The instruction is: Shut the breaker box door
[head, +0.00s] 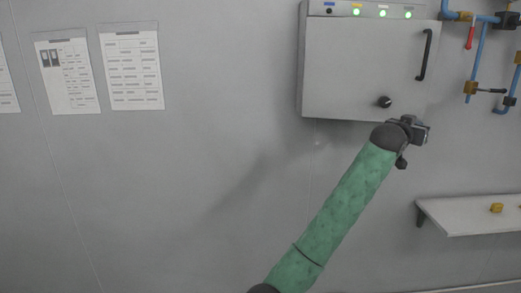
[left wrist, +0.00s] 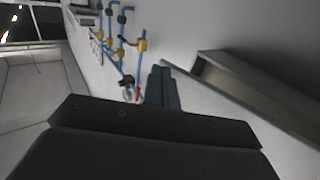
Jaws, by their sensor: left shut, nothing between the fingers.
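The grey breaker box (head: 302,70) hangs on the wall at the upper right of the head view. Its door (head: 360,65) has a black bar handle (head: 424,55) near the right edge and a dark round knob (head: 384,101) low down. The door's right edge reaches past the panel above it; how far it stands open is hard to tell. My left gripper (head: 422,132) is just below the door's lower right corner. In the left wrist view its fingers (left wrist: 163,90) are together and empty. Contact with the door cannot be made out. My right gripper is not in view.
Blue pipes (head: 481,55) with brass fittings and a red-handled valve run right of the box. A wall shelf (head: 470,215) with a small yellow block (head: 496,208) is below right. Paper sheets (head: 131,67) hang at left. The wall between is clear.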

